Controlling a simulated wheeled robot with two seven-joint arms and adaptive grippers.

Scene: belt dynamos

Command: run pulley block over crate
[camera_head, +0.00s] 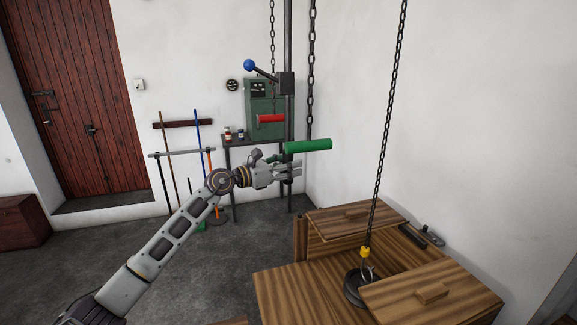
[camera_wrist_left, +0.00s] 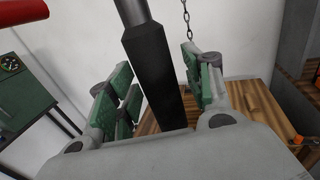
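A chain (camera_head: 385,120) hangs down to a yellow fitting with a metal hook (camera_head: 366,252), over the open part of a striped wooden crate (camera_head: 300,295). A dark round block (camera_head: 354,288) is under the hook, partly hidden by a lid; whether they are joined I cannot tell. My left gripper (camera_head: 290,171) is just below a green handle (camera_head: 308,146) on a chain. In the left wrist view its green-padded fingers (camera_wrist_left: 165,100) are spread, with a dark bar (camera_wrist_left: 155,75) showing between them; contact is not clear. My right gripper is not in view.
A red handle (camera_head: 271,118) hangs before a green cabinet (camera_head: 262,98) near a vertical pole (camera_head: 289,50) with a blue-knobbed lever (camera_head: 250,65). Wooden lids (camera_head: 430,293) cover parts of the crate. Long-handled tools (camera_head: 180,160) stand along the wall.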

